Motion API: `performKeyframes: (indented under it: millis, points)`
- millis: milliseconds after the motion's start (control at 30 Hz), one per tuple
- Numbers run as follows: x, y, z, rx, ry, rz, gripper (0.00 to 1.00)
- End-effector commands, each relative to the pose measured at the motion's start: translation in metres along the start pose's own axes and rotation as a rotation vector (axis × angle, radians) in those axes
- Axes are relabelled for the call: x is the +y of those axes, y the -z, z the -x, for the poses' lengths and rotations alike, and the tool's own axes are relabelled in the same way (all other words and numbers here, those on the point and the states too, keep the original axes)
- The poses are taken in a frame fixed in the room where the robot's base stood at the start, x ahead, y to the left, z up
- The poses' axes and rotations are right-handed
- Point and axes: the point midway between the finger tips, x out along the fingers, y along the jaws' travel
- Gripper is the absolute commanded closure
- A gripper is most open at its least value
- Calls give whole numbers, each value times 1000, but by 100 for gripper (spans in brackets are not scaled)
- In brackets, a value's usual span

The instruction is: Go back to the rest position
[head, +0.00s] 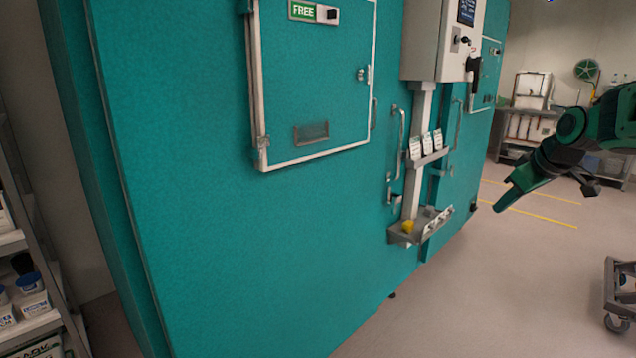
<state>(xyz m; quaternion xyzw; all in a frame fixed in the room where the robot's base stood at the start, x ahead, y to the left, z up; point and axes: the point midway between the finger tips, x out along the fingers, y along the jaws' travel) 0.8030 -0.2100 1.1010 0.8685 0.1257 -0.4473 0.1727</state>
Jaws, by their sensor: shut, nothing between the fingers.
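My gripper (503,202) is at the end of my green and black arm, at the right of the head view. It is shut and empty, pointing down and to the left. It hangs in open air in front of the teal growth chamber (220,230), apart from it. The arm is bent and comes in from the right edge. The chamber has a white-framed door (312,85) that is shut, with a green FREE sign (303,11).
A grey control box (434,40) stands on a post with a small tray (402,235) holding a yellow item (408,226). Shelves (25,330) stand at left. A wheeled cart (620,300) is at lower right. A bench (540,115) stands at the back. Floor between is clear.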

Motion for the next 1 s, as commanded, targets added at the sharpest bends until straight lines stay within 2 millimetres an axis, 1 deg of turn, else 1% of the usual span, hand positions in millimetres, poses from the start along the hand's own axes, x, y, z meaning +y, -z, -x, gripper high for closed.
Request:
performKeyframes:
  millis: [33, 67, 100, 167, 200, 267, 300, 367, 400, 500, 600, 700, 800, 1000]
  points:
    - [-14, -27, 12, -47, 2, -78, 100]
    - [-22, -44, 17, -78, 1, -127, 100]
    - [-33, -66, 25, -120, 0, -193, 100]
    - [-50, -100, 36, -184, -2, -292, 100]
    - [-62, -123, 43, -225, -5, -356, 100]
    - [-81, -156, 53, -285, -11, -451, 100]
    - [-94, -177, 60, -325, -16, -513, 100]
    - [-114, -209, 71, -383, -26, -604, 100]
    - [-127, -229, 77, -421, -34, -662, 100]
    - [-157, -274, 92, -506, -54, -788, 100]
    - [-180, -306, 102, -571, -73, -883, 100]
    - [-194, -326, 109, -612, -87, -943, 100]
    - [-201, -336, 112, -631, -95, -971, 100]
    - [-202, -337, 112, -634, -96, -975, 100]
